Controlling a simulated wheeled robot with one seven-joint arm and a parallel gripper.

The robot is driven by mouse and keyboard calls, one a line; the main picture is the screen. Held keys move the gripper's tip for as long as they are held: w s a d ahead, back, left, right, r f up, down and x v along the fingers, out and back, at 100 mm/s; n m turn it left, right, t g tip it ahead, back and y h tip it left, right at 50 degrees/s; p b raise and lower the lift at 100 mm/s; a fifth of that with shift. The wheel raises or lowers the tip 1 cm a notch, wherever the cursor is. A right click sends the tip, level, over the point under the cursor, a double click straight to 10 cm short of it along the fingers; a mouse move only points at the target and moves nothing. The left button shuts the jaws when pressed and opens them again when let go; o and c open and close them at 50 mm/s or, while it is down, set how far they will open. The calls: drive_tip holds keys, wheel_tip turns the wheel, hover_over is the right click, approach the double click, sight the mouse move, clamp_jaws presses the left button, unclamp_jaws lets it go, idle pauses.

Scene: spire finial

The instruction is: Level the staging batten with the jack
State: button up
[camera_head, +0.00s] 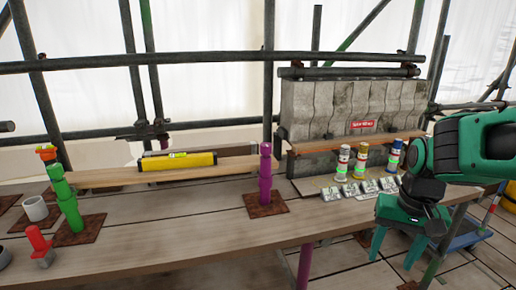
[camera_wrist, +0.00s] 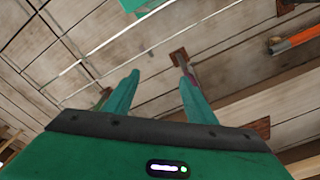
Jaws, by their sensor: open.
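The staging batten (camera_head: 115,178) is a pale wooden plank between a green screw-like post (camera_head: 68,200) on the left and a purple post (camera_head: 265,178) on the right. The green post looks like the jack; an orange piece (camera_head: 46,152) shows at its upper left. A yellow spirit level (camera_head: 178,161) lies on the batten; its bubble is too small to read. The batten's left end looks lower in the picture, but perspective leaves its true tilt unclear. My gripper (camera_head: 396,250) is open and empty, pointing down at the right, far from the jack. Its fingers show in the wrist view (camera_wrist: 160,84).
A red-handled piece (camera_head: 38,240) and a grey cup (camera_head: 35,209) sit near the green post. Several small cans (camera_head: 361,162) and metal pieces (camera_head: 360,188) stand before a stone block (camera_head: 350,108) at right. Scaffold tubes (camera_head: 200,58) cross behind. The front middle planks are clear.

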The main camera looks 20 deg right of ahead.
drive_tip(key=w+a+f+m+t+y, duration=0.1)
drive_tip(key=w+a, duration=0.3)
drive_tip(key=w, duration=0.4)
drive_tip(key=w+a+f+m+t+y, duration=0.2)
drive_tip(key=w+a+m+t, duration=0.1)
drive_tip(key=w, duration=0.5)
drive_tip(key=w+a+f+m+t+y, duration=0.1)
drive_tip(key=w+a+m, duration=0.3)
drive_tip(key=w, duration=0.5)
drive_tip(key=shift+a+f+t+y, duration=0.2)
drive_tip(key=shift+a+t+y, duration=0.25)
drive_tip(key=shift+a, duration=0.35)
drive_tip(key=w+a+r+m+t+y, duration=0.3)
drive_tip(key=w+a+m, duration=0.1)
drive_tip(key=w+m, duration=0.15)
drive_tip(key=m+t, duration=0.6)
drive_tip(key=m, duration=0.4)
approach(270, 150)
drive_tip(key=shift+y, duration=0.25)
drive_tip(key=x, duration=0.5)
drive_tip(key=shift+w+d+f, duration=0.1)
drive_tip(key=shift+w+f, duration=0.1)
drive_tip(key=shift+w, duration=0.1)
drive_tip(key=x, duration=1)
drive_tip(key=shift+w, duration=0.25)
drive_tip(key=c, duration=1)
